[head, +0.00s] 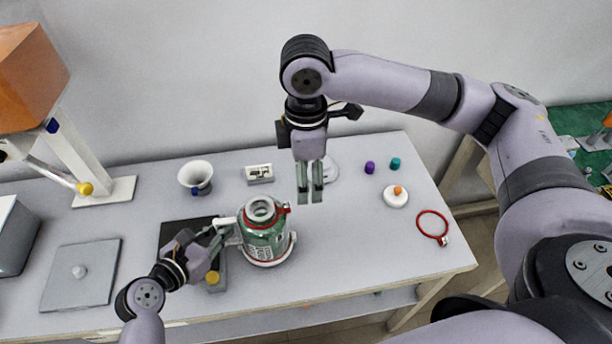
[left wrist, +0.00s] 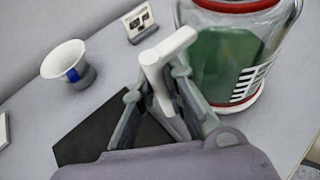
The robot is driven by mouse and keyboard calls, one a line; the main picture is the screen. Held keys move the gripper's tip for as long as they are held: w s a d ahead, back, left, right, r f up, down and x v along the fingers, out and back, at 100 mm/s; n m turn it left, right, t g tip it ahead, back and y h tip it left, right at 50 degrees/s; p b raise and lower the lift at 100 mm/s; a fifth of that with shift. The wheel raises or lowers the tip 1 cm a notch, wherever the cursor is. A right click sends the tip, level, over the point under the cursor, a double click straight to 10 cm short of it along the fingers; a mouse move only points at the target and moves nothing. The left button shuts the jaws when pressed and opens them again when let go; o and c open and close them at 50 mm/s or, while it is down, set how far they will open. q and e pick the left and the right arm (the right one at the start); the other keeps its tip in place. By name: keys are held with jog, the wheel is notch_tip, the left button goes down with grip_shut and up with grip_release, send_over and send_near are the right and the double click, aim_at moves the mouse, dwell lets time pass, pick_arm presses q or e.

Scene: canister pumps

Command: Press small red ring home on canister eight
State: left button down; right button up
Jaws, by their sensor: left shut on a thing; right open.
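The canister (head: 264,240), a clear jar with green contents, stands upright at the table's front middle. It shows in part in the left wrist view (left wrist: 228,60). A small red ring (head: 283,210) sits around its neck; I cannot tell how well it is seated. The canister's number is not readable. My left gripper (head: 221,232) is shut on the white handle (left wrist: 168,55) at the canister's left side. My right gripper (head: 310,194) is open and empty, pointing down, behind and right of the canister and apart from it.
A larger red ring (head: 433,228) lies at the table's right. A white dish with an orange piece (head: 396,196), purple cap (head: 370,167) and teal cap (head: 395,163) are nearby. A white funnel (head: 195,176) and small display box (head: 259,173) stand behind. The front right is clear.

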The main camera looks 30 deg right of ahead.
pick_arm(q)
jog(key=c, duration=1.6)
grip_release()
jog(key=shift+o, duration=0.2)
